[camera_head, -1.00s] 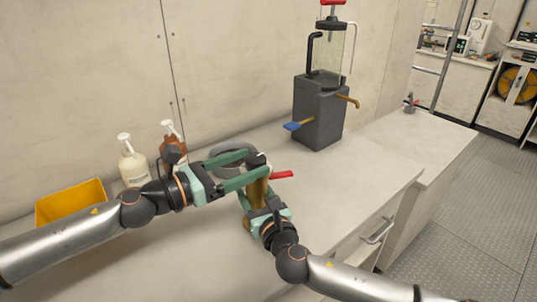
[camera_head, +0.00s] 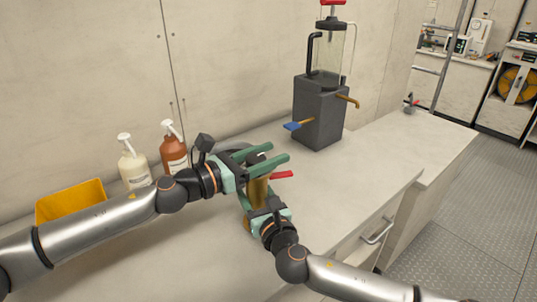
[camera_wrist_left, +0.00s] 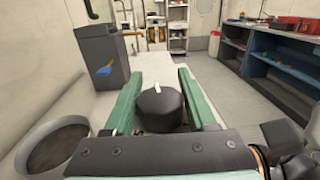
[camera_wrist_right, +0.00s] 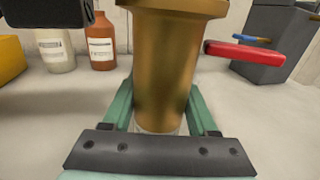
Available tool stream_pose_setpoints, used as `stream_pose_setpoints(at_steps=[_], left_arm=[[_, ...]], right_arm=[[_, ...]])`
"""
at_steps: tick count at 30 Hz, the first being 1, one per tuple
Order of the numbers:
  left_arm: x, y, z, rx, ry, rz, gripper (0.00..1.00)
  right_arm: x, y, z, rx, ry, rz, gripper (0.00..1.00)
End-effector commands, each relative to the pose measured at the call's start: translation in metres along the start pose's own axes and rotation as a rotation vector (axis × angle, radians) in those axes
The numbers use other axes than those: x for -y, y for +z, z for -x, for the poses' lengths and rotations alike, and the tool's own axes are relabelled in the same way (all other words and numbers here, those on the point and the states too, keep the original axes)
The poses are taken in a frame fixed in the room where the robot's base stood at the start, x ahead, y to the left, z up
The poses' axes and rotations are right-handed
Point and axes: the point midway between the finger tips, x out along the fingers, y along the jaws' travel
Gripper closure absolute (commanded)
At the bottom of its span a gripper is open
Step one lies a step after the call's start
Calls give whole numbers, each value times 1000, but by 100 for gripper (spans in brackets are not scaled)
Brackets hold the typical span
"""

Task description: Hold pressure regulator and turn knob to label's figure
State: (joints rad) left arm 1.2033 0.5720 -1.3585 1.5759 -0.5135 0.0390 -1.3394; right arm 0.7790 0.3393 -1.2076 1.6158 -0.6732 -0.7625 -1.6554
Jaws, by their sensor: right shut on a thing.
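The brass pressure regulator (camera_head: 258,190) stands upright at the counter's front. Its brass body (camera_wrist_right: 165,65) fills the middle of the right wrist view. My right gripper (camera_wrist_right: 158,118) is shut on that body, one finger on each side. The black knob (camera_wrist_left: 160,110), with a white pointer mark, shows on top in the left wrist view. My left gripper (camera_head: 270,157) is open over the regulator, with the knob between its fingers (camera_wrist_left: 160,98) in the left wrist view. The gripper hides the knob in the head view. I see no readable figure.
A red lever (camera_head: 282,175) sticks out right beside the regulator. A grey round dish (camera_wrist_left: 28,150) lies left of the knob. White (camera_head: 133,165) and brown (camera_head: 174,155) pump bottles, a yellow bin (camera_head: 70,203) and a grey machine (camera_head: 318,112) stand behind.

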Motion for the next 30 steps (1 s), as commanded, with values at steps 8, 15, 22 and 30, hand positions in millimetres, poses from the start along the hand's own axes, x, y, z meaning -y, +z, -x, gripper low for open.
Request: stream_pose_setpoints(at_steps=[8,15,22,30], left_arm=[[0,0,0,0,0,0,76],[0,0,0,0,0,1,100],[0,0,0,-1,16,0,100],[-2,1,-1,4,136,-3,100]], right_arm=[[0,-1,0,-2,0,0,100],[0,-1,0,-2,0,0,100],[0,-1,0,-2,0,0,100],[0,-1,0,-1,1,1,100]])
